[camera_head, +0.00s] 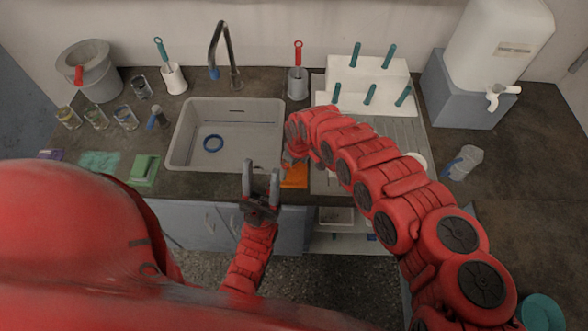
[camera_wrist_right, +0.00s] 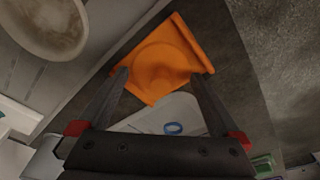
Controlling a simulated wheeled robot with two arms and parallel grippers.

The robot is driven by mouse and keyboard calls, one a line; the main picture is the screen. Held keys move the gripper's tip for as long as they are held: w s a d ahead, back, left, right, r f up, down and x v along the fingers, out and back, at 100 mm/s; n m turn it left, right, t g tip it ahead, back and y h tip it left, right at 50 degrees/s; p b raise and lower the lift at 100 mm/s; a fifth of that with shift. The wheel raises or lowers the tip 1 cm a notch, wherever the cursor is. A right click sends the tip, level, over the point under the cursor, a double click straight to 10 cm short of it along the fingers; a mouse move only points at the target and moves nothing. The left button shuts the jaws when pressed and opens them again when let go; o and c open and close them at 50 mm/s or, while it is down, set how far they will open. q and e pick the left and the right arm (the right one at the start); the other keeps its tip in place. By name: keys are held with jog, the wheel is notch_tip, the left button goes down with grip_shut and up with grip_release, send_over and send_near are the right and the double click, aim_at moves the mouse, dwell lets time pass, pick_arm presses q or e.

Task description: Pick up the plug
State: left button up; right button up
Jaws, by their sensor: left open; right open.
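No object is clearly recognisable as a plug. A blue ring (camera_head: 213,143) lies on the floor of the grey sink (camera_head: 180,148); it also shows in the right wrist view (camera_wrist_right: 173,128). A flat orange piece with a round raised centre (camera_head: 296,176) lies at the counter's front, right of the sink; the wrist view shows it too (camera_wrist_right: 165,62). My right gripper (camera_wrist_right: 162,78) is open and empty, its fingers on either side of the orange piece in the picture; contact cannot be told. My left gripper (camera_head: 260,170) is open and empty at the sink's front edge, fingers upward.
A tap (camera_head: 228,60) stands behind the sink. A white rack with teal-handled tools (camera_head: 372,72) and a white water tank (camera_head: 500,45) are at right. A pale round dish (camera_wrist_right: 48,22) is near my right gripper.

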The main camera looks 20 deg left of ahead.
jog(key=c, duration=1.1)
jog(key=shift+o, duration=0.2)
jog(key=shift+r, duration=0.1)
